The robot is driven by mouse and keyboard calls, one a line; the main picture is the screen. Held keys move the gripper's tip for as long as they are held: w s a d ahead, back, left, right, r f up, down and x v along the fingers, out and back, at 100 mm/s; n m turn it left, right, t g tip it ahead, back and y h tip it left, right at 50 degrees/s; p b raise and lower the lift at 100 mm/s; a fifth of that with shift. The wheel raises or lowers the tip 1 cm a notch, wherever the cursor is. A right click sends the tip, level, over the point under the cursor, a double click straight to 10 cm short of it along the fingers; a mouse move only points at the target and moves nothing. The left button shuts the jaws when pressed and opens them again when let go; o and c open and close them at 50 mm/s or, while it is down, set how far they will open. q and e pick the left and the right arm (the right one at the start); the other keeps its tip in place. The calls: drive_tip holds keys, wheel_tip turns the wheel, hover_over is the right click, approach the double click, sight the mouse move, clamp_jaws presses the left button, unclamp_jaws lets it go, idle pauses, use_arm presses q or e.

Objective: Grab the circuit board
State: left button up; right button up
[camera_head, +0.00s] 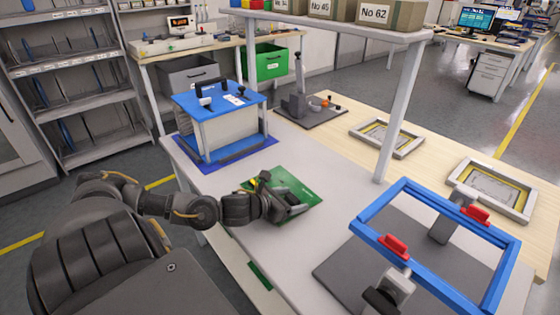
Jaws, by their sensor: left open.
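The green circuit board (306,187) lies on the light grey table top (345,207), right of the blue-topped box fixture. My left gripper (290,204) is over the board's front part and hides some of it. The gripper is open; whether its fingers touch the board cannot be told. A small yellow part shows near the board's left edge, beside the gripper. My right gripper is not in view.
A blue frame (441,220) with red clamps stands at the right over a grey plate (340,272). A blue-topped fixture (217,101) stands at the back left. A white post (398,115) rises behind the board. Grey frames (387,152) lie farther right.

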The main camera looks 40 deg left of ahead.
use_arm(q)
drive_tip(key=shift+c, duration=0.4)
drive_tip(key=c, duration=1.2)
drive_tip(key=shift+r, duration=0.1)
drive_tip(key=shift+c, duration=0.2)
drive_tip(key=shift+r, duration=0.35)
wheel_tip(320, 180, up, 2)
drive_tip(key=shift+r, duration=0.2)
drive_tip(key=w+d+r+p, duration=0.1)
drive_tip(key=w+d+r, duration=0.4)
drive_tip(key=w+r, duration=0.4)
drive_tip(key=w, duration=0.4)
drive_tip(key=shift+r, duration=0.4)
